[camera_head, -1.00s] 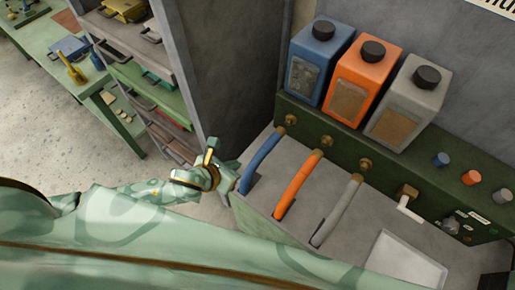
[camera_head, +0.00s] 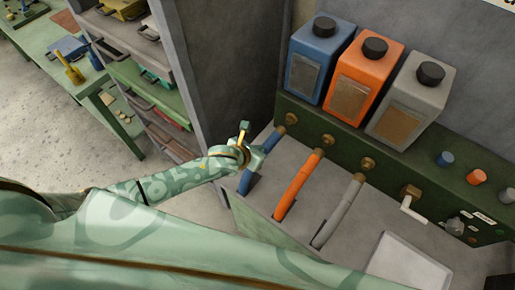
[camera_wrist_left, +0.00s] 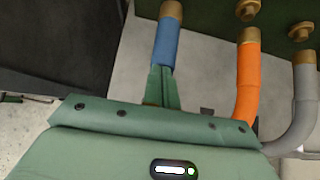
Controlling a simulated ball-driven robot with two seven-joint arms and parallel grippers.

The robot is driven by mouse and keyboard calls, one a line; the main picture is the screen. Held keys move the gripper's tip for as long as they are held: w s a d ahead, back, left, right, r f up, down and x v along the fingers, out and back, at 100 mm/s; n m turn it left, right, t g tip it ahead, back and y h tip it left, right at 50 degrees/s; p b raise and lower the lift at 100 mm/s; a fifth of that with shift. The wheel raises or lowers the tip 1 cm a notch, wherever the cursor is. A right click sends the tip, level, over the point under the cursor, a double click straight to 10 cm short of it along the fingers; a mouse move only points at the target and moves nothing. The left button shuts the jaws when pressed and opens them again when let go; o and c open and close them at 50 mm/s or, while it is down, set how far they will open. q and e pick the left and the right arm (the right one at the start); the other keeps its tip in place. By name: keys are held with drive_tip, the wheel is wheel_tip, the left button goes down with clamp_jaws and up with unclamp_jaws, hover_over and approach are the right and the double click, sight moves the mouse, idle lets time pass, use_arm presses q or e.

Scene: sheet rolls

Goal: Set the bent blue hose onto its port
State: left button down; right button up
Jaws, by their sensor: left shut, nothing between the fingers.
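The blue hose (camera_head: 264,158) lies at the left of three hoses on the grey bench top. Its upper end is at the brass port (camera_head: 291,118) on the green panel; I cannot tell whether it is seated. In the left wrist view the blue hose (camera_wrist_left: 167,44) has a brass collar at its upper end, and its lower part is hidden behind my gripper. My left gripper (camera_head: 257,152) is shut and empty, at the hose's left side. Its fingers (camera_wrist_left: 161,86) overlap the hose in the left wrist view; contact is unclear. My right gripper is not in view.
An orange hose (camera_head: 299,183) and a grey hose (camera_head: 341,207) lie to the right. Blue (camera_head: 320,60), orange (camera_head: 366,80) and grey (camera_head: 411,102) bottles stand behind the panel. A grey cabinet wall (camera_head: 220,75) rises close behind the gripper.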

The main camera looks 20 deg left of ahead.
sight(272, 136)
use_arm(q)
drive_tip(key=w, duration=0.1)
drive_tip(key=w+d, duration=0.1)
drive_tip(key=w, duration=0.1)
drive_tip(key=w+d, duration=0.1)
drive_tip(key=w, duration=0.1)
drive_tip(key=shift+w+b, duration=0.2)
drive_tip(key=shift+b, duration=0.1)
drive_tip(key=shift+a, duration=0.1)
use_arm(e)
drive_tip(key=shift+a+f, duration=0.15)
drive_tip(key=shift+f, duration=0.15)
use_arm(q)
drive_tip(key=shift+s, duration=0.1)
